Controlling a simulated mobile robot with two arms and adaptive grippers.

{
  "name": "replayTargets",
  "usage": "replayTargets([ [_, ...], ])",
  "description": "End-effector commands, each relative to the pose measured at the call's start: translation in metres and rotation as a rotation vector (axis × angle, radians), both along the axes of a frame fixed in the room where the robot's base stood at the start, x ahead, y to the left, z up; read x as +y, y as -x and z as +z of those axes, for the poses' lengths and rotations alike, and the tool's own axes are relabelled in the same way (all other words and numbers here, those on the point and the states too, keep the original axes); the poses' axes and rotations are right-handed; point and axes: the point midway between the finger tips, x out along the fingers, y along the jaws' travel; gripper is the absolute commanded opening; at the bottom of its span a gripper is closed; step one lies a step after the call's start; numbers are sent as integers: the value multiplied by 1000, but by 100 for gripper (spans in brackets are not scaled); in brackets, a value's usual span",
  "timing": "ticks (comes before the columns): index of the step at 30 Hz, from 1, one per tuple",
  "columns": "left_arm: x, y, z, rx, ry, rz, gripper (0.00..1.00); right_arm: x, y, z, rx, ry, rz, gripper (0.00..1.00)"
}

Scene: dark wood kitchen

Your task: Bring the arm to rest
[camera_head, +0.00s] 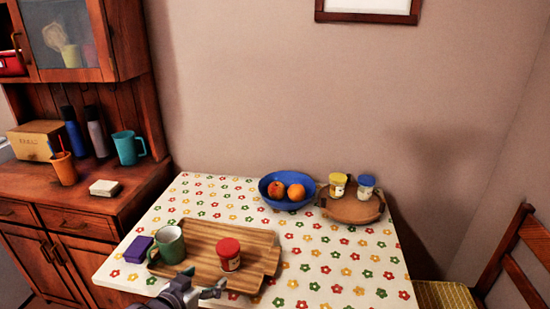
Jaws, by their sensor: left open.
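My left gripper (203,291) shows at the bottom of the head view, low in the picture in front of the wooden tray (250,245). Its fingers are apart and nothing shows between them. A green mug (170,246) stands at the tray's left end. A jar with a red lid (229,256) stands on the tray, a little above and to the right of the gripper in the picture. My right gripper is not in view.
The flowered table (330,270) also holds a purple box (138,249), a blue bowl (287,203) with two fruits, and a round board (352,208) with two jars. A wooden cabinet (90,205) stands at left, a chair (515,250) at right. The table's front right is clear.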

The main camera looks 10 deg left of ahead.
Motion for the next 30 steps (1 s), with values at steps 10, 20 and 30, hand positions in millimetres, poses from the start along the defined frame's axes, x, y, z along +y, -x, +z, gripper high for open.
replayTargets([
  [10,-29,145,-72,441,-121,28,85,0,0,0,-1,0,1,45],
  [20,-27,245,-85,727,-183,74,85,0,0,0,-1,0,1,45],
  [30,-26,268,-131,848,-205,88,85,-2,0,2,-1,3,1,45],
])
